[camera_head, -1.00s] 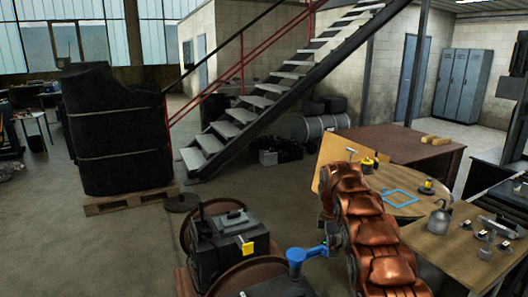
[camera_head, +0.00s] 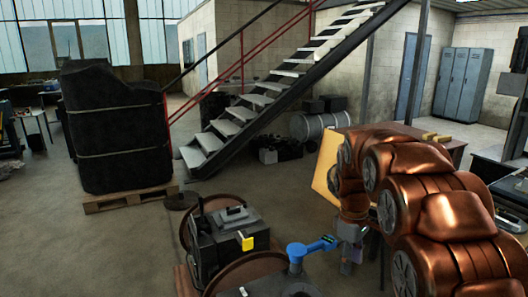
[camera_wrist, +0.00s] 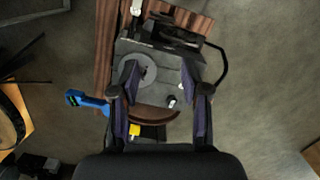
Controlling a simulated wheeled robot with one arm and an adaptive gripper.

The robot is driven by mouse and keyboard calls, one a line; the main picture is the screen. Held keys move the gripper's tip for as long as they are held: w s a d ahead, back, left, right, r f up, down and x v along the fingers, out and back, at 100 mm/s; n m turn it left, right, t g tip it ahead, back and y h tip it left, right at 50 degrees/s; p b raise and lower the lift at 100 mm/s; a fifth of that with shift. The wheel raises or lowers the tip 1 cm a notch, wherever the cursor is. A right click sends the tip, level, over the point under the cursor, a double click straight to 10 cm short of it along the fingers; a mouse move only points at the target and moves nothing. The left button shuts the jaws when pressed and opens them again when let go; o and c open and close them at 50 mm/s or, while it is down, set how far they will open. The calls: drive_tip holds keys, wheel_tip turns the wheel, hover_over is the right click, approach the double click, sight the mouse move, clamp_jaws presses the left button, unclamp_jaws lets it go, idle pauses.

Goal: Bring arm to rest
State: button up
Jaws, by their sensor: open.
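My copper-coloured arm (camera_head: 435,200) fills the right of the head view, bent over with its wrist at the left end. My gripper (camera_head: 350,262) hangs down from it, right of a blue lever-like part (camera_head: 318,245) and apart from it. In the wrist view my gripper (camera_wrist: 160,78) shows two dark purple-padded fingers spread wide, with nothing held between them. Below the fingers is a dark machine block with a round disc (camera_wrist: 138,69). The blue part also shows left of the fingers in the wrist view (camera_wrist: 85,100).
A black machine (camera_head: 225,243) with a yellow tag stands low at front centre. A wrapped black load (camera_head: 115,130) sits on a pallet (camera_head: 130,197) at left. Stairs (camera_head: 245,115) rise behind. My arm hides most of the workbench at right. Open floor lies around the pallet.

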drive_tip(key=s+a+f+m+b, duration=0.1)
drive_tip(key=s+f+m, duration=0.1)
drive_tip(key=s, duration=0.9)
drive_tip(key=s+a+f+m+b, duration=0.1)
drive_tip(key=s+m, duration=0.3)
drive_tip(key=s, duration=0.8)
drive_tip(key=s+a+f+m+b, duration=0.1)
drive_tip(key=s+f+m, duration=0.2)
drive_tip(key=s, duration=0.8)
drive_tip(key=shift+s+a+g+y, duration=0.3)
drive_tip(key=shift+a+y, duration=0.05)
drive_tip(key=shift+y, duration=0.05)
